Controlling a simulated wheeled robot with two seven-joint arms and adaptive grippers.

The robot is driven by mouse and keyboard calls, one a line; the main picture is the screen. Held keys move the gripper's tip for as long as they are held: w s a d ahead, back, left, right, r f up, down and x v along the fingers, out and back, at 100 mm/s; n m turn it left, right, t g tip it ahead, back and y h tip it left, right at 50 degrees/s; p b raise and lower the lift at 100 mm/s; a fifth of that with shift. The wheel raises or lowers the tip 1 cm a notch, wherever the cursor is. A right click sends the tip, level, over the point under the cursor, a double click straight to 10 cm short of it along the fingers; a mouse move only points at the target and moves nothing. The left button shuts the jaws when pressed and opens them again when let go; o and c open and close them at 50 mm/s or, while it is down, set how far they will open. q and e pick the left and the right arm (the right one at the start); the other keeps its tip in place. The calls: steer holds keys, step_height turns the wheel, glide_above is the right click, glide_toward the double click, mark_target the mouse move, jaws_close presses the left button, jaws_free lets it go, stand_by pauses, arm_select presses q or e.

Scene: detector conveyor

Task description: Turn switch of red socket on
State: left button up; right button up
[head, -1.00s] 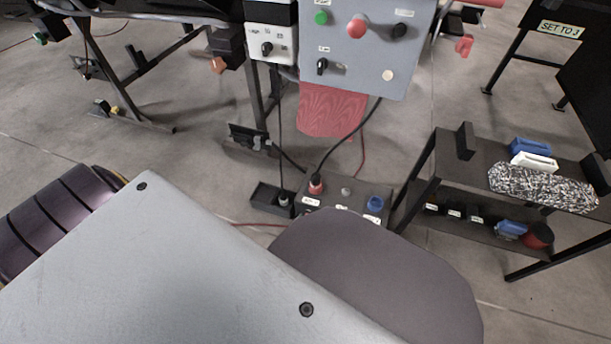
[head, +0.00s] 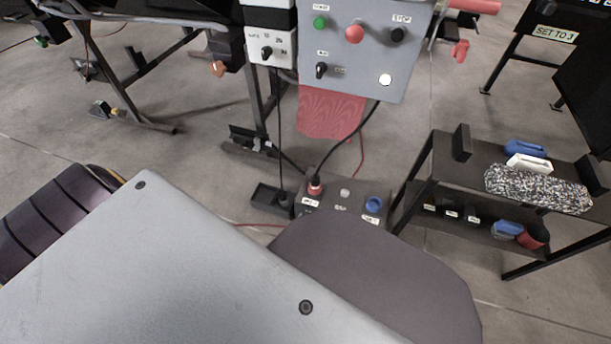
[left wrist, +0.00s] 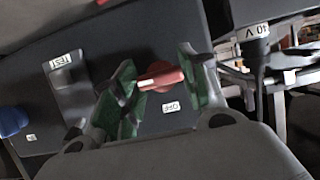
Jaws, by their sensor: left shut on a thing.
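In the left wrist view, a red switch handle (left wrist: 160,77) with a pale stripe at its tip sits on a dark panel (left wrist: 150,35). A small label below it seems to read OFF. My left gripper (left wrist: 156,80), with green-lined fingers, is shut on the red switch, one finger on each side. The switch and my left gripper are hidden there behind my own body. My right gripper is in neither view.
A blue socket (head: 374,204) sits on the same box. A grey control panel (head: 352,60) with buttons and a bright white lamp (head: 385,80) is above. A black shelf cart (head: 445,165) stands at the right. A TEST label (left wrist: 60,62) shows in the wrist view.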

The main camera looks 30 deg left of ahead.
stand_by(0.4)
arm_select(q)
steer(key=o, duration=1)
steer(key=shift+a+n+h, duration=0.1)
steer(key=shift+n+h, duration=0.2)
steer(key=shift+n, duration=0.2)
steer(key=shift+n+t+h+b, duration=0.4)
steer(key=shift+n+h+b, duration=0.55)
steer(key=shift+n, duration=0.35)
steer(key=shift+n+h+b, duration=0.25)
steer(key=shift+n+b, duration=0.1)
steer(key=shift+n, duration=0.15)
